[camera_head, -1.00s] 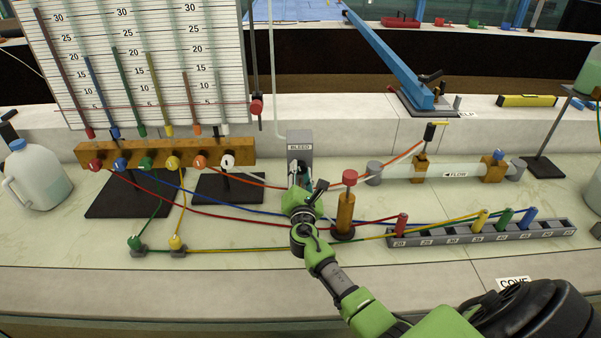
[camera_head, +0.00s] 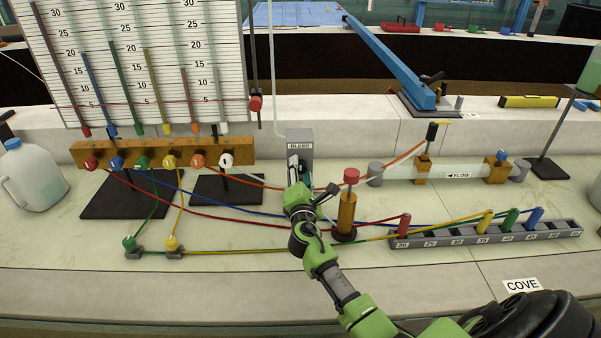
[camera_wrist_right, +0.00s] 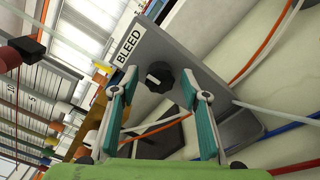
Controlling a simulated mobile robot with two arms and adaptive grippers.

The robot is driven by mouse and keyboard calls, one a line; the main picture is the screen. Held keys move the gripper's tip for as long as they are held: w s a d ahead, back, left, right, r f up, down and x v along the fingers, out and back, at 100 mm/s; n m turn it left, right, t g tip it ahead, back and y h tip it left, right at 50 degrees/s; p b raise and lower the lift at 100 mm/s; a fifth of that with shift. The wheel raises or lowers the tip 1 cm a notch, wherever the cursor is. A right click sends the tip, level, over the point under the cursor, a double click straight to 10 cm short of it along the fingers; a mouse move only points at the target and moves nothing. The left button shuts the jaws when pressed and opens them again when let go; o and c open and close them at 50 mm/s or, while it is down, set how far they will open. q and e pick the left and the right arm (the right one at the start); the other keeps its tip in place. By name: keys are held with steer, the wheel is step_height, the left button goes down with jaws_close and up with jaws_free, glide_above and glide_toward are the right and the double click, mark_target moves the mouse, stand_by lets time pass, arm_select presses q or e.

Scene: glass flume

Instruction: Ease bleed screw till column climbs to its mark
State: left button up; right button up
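The grey bleed block (camera_head: 300,140), labelled BLEED, stands at the middle of the bench. Its black bleed screw knob (camera_wrist_right: 159,76) with a white pointer mark shows in the right wrist view; in the head view my gripper hides it. My right gripper (camera_wrist_right: 159,84) is open, its two teal-padded fingers to either side of the knob with gaps on both sides; contact is not visible. It also shows in front of the block in the head view (camera_head: 296,168). Coloured columns rise on the manometer board (camera_head: 140,60), crossed by a thin red line with a red slider (camera_head: 255,103). My left gripper is out of view.
A wooden valve manifold (camera_head: 240,150) stands left of the block. A wooden post with a red cap (camera_head: 351,177) stands close right of my gripper. Coloured tubes run over the bench to a numbered rack (camera_head: 470,239). A clear flow tube (camera_head: 440,171) lies at right.

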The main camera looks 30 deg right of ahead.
steer(key=v, duration=1.2)
steer(key=shift+d, duration=0.1)
stand_by(2.4)
